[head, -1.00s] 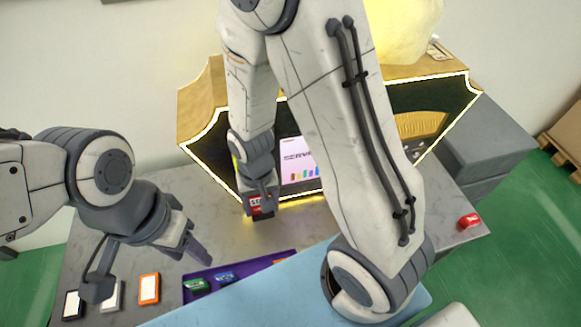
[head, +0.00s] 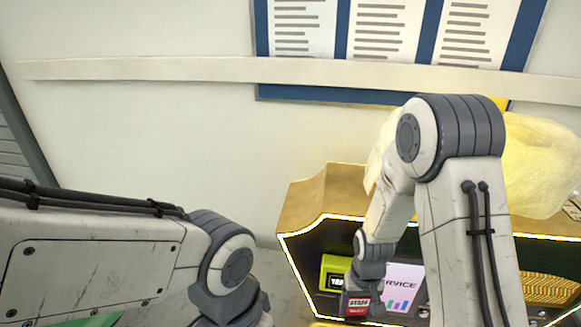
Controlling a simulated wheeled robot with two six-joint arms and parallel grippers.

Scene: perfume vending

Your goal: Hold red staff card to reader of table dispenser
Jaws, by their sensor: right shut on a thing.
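The table dispenser (head: 318,205) is a gold-topped cabinet with a dark front and a glowing white edge, at the lower right of the head view. A yellow-green panel reading "TAP" (head: 331,281), its text partly covered, is on its front left. The red staff card (head: 358,306), marked "STAFF", is in front of the dispenser, just below and right of that panel. My right gripper (head: 362,292) is shut on the card. Whether the card touches the dispenser I cannot tell. My left arm comes in at the lower left; its gripper fingers are below the picture.
A white service screen (head: 403,286) with coloured bars is right of the card on the dispenser front. A yellow translucent bag-like thing (head: 540,165) sits on top behind my right arm. The wall (head: 160,140) with a blue-framed notice board (head: 385,92) rises behind.

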